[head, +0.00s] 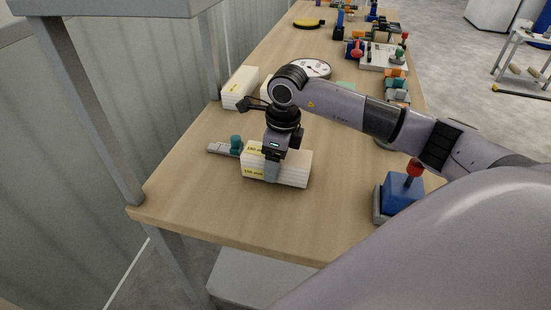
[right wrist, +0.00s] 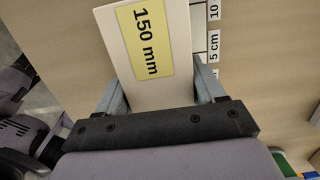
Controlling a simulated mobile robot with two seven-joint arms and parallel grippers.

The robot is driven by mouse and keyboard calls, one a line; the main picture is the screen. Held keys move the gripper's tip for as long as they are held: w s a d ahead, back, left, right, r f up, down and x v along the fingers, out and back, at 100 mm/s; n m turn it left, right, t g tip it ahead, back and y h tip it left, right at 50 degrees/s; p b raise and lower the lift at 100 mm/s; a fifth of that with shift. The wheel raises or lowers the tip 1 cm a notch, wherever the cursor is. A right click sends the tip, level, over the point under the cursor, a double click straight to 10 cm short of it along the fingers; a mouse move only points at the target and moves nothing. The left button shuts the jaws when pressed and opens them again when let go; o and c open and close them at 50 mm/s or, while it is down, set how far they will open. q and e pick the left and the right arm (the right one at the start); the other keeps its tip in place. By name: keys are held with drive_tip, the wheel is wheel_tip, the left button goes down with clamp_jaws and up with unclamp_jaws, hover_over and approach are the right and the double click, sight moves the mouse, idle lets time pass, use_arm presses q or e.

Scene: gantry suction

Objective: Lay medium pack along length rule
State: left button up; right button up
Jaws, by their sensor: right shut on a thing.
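A white pack (head: 292,172) with yellow labels lies near the front of the wooden bench. My right gripper (head: 271,172) comes down over it from above, and its fingers are shut on it. In the right wrist view the pack (right wrist: 180,90), labelled 150 mm, sits between the two fingers (right wrist: 165,95). A white length rule (right wrist: 213,45) with 5 cm and 10 marks runs along the pack's right side there. Whether the pack touches the bench is hard to tell. My left gripper is not in view.
A grey strip (head: 219,148) with a teal knob (head: 236,143) lies at the pack's left. Another white pack (head: 239,91) stands farther back. A blue box (head: 402,194) with a red-topped lever stands at right. The bench front is clear.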

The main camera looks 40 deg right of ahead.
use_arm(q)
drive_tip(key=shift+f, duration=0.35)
use_arm(e)
drive_tip(key=shift+a+f, duration=0.1)
drive_tip(key=shift+f, duration=0.3)
drive_tip(key=o, duration=1.4)
drive_tip(key=shift+s+b, duration=0.1)
drive_tip(key=shift+b, duration=0.2)
drive_tip(key=shift+f, duration=0.1)
drive_tip(key=shift+r+p, duration=0.4)
drive_tip(key=shift+r, duration=0.05)
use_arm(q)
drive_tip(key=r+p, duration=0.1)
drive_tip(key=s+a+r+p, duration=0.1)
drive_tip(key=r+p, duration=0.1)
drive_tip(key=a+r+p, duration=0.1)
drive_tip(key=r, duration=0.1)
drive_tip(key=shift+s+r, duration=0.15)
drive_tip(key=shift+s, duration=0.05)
use_arm(e)
drive_tip(key=r, duration=0.7)
drive_tip(key=shift+s+d+r, duration=0.3)
drive_tip(key=shift+s+d, duration=0.05)
drive_tip(key=shift+d, duration=0.05)
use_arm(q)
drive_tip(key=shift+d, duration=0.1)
